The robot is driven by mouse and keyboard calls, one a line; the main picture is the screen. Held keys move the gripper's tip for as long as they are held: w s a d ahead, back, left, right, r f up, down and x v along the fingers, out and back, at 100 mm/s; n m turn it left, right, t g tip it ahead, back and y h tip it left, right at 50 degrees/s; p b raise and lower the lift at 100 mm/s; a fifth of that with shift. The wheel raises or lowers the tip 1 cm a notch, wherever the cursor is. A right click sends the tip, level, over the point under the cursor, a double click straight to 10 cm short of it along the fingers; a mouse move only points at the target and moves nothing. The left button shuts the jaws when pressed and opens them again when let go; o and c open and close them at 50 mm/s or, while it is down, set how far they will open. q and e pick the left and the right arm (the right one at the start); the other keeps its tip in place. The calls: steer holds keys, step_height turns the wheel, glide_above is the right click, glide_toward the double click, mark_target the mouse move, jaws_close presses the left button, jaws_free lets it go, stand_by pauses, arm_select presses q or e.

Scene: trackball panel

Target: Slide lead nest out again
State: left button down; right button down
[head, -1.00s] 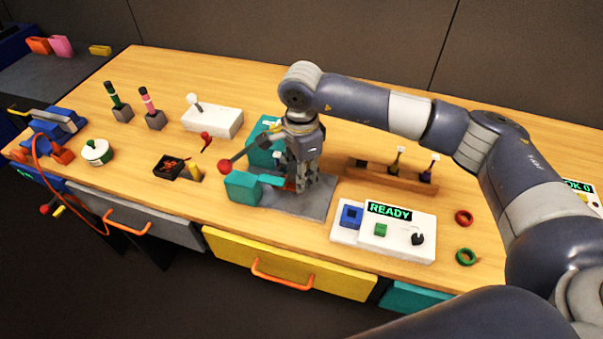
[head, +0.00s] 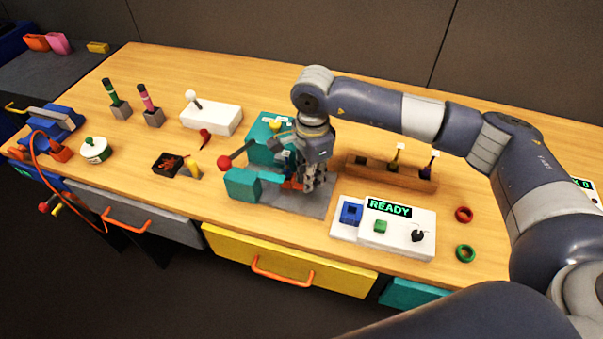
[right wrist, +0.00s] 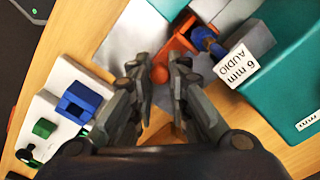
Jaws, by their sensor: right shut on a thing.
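The lead nest looks like the orange piece (right wrist: 180,46) in the right wrist view, on the grey plate of the teal press. It also shows in the head view (head: 291,184), partly hidden by my gripper. My right gripper (right wrist: 160,72) is shut on its round orange knob (right wrist: 160,74). In the head view, the right gripper (head: 308,188) points down over the grey plate (head: 318,206). A blue part (right wrist: 206,40) lies at the nest, beside a white label reading "6 mm AUDIO" (right wrist: 235,66). My left gripper is not in view.
The teal press blocks (head: 242,185) and a lever with a red ball (head: 224,162) stand left of the gripper. A white READY panel (head: 398,240) is at front right. A wooden rack (head: 365,172) stands behind it.

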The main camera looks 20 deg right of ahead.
steer(key=shift+s+d+b, duration=0.2)
steer(key=shift+s+d, duration=0.45)
steer(key=shift+d, duration=0.35)
steer(key=shift+s+d+b, duration=0.2)
steer(key=shift+s+d, duration=0.45)
steer(key=shift+d, duration=0.3)
steer(key=shift+s+d+b, duration=0.2)
steer(key=shift+s+d, duration=0.45)
steer(key=shift+d, duration=0.35)
steer(key=c, duration=1.8)
jaws_free()
steer(key=shift+s+d, duration=0.15)
steer(key=shift+r, duration=0.4)
step_height(320, 180, up, 11)
steer(key=shift+r, duration=0.2)
